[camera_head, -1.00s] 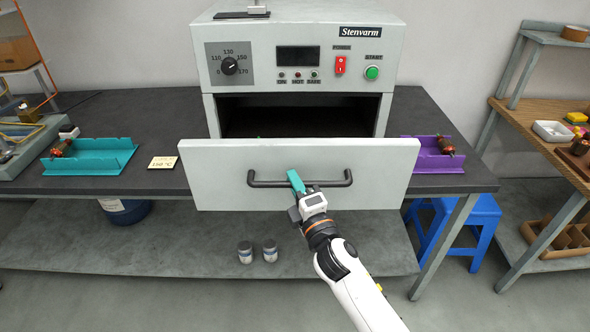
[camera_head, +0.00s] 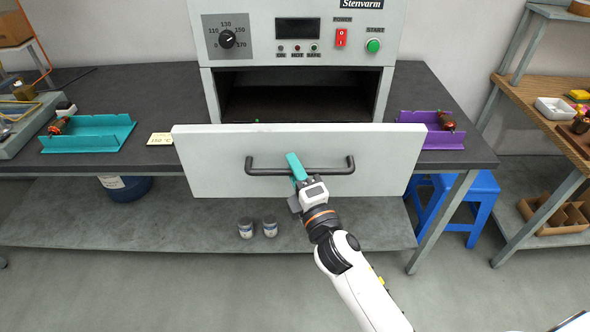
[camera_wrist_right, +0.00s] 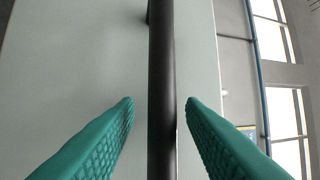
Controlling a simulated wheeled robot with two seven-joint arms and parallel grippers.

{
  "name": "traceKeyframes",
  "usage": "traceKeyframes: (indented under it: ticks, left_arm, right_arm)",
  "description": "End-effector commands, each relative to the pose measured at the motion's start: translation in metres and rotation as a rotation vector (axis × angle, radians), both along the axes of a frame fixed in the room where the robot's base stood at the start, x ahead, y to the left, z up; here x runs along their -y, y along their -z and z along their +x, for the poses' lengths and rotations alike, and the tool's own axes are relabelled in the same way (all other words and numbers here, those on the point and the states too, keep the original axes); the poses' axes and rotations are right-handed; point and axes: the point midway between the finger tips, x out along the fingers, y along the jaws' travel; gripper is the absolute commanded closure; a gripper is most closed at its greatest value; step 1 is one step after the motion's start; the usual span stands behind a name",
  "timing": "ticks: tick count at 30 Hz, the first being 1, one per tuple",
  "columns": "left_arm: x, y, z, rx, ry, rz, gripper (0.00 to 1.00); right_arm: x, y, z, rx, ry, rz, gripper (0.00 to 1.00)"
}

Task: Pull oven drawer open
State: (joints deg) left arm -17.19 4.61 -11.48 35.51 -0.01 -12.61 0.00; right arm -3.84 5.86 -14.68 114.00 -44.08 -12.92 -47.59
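The oven drawer (camera_head: 220,165) is pulled out from the grey oven (camera_head: 270,55), its pale front standing clear of the dark opening. A dark bar handle (camera_head: 335,171) runs across the front. My right gripper (camera_head: 296,166) is at the handle's middle. In the right wrist view, its teal fingers (camera_wrist_right: 160,105) lie on either side of the bar (camera_wrist_right: 161,60), drawn in around it, with narrow gaps showing beside the bar near the tips. The drawer moves with this gripper, so I take it as shut on the handle. My left gripper is not in view.
A purple tray (camera_head: 440,142) sits right. Two small jars (camera_head: 257,229) stand on the lower shelf (camera_head: 100,220). A blue stool (camera_head: 475,200) is under the table's right end.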

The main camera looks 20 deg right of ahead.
Motion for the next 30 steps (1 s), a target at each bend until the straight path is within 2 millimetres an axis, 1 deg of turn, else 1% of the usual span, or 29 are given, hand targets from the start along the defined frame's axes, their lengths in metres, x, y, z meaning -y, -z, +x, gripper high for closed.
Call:
traceKeyframes:
  ticks: [7, 11, 14, 21, 24, 27, 30]
  left_arm:
    - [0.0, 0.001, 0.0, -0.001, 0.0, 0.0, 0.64]
    - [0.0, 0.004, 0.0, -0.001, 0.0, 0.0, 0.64]
    - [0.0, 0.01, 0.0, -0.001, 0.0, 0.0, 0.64]
    - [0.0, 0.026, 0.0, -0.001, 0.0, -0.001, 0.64]
    - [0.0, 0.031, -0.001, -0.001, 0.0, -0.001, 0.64]
    - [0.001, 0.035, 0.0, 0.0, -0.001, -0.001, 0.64]
    - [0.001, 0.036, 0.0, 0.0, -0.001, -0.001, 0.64]
  right_arm:
    - [0.0, 0.0, -0.001, 0.001, 0.0, 0.0, 0.64]
    - [0.001, 0.004, -0.011, 0.0, 0.0, 0.0, 0.64]
    - [0.003, 0.008, -0.029, -0.001, -0.001, 0.0, 0.64]
    - [0.009, 0.019, -0.079, -0.003, -0.001, 0.0, 0.64]
    - [0.011, 0.021, -0.096, -0.002, 0.0, 0.0, 0.64]
    - [0.013, 0.022, -0.107, -0.001, 0.001, 0.001, 0.64]
    - [0.014, 0.021, -0.114, 0.0, 0.0, 0.001, 0.64]
